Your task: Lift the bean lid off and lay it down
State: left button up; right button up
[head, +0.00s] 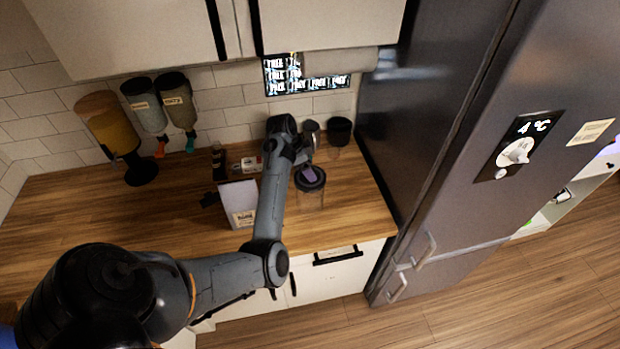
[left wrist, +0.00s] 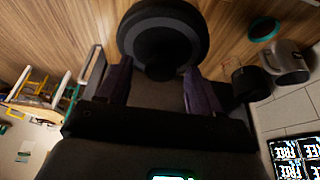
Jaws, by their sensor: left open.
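The bean jar (head: 311,196) is a clear container on the wooden counter, left of the fridge. Its round black lid (head: 318,183) sits on top. In the left wrist view the lid is a large dark disc (left wrist: 185,17) with a darker centre, just beyond my fingertips. My left gripper (left wrist: 155,76) is open, with its two purplish fingers apart and the lid's near edge between or just beyond them. In the head view it hangs close above the lid (head: 307,171); I cannot tell whether it touches. My right gripper is not in view.
A silver container (head: 310,132) and a black cup (head: 340,130) stand behind the jar. A whitish box (head: 238,203) stands to its left. Several dispensers (head: 108,124) are at the back left. The fridge (head: 440,130) bounds the right. The left counter (head: 75,210) has free room.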

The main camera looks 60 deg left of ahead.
pick_arm(q)
jog(key=shift+c, duration=0.3)
grip_shut()
dwell(0.4)
